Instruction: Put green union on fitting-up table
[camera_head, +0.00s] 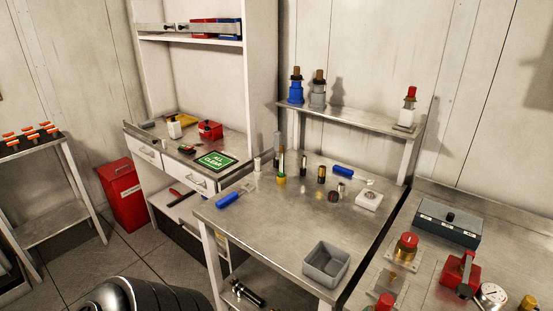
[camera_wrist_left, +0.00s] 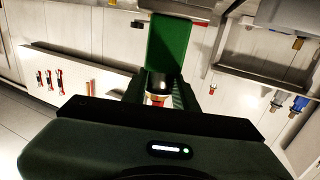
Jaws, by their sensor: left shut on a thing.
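My left gripper (camera_wrist_left: 157,92) is shut on the green union (camera_wrist_left: 168,45) in the left wrist view. It shows a large green body, a dark and silver ring and a red-orange end between the fingers. The gripper hides part of it. The union and gripper are held up in the air and are not in the head view. The metal table (camera_head: 270,230) in the middle of the head view looks like the fitting-up table. My right gripper is in neither view.
Several small fittings and a blue-handled tool (camera_head: 233,196) lie on the middle table. A grey bin (camera_head: 326,264) stands at its front right. A raised shelf (camera_head: 350,119) holds a blue union (camera_head: 296,90) and a grey union (camera_head: 318,92). The table's front middle is clear.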

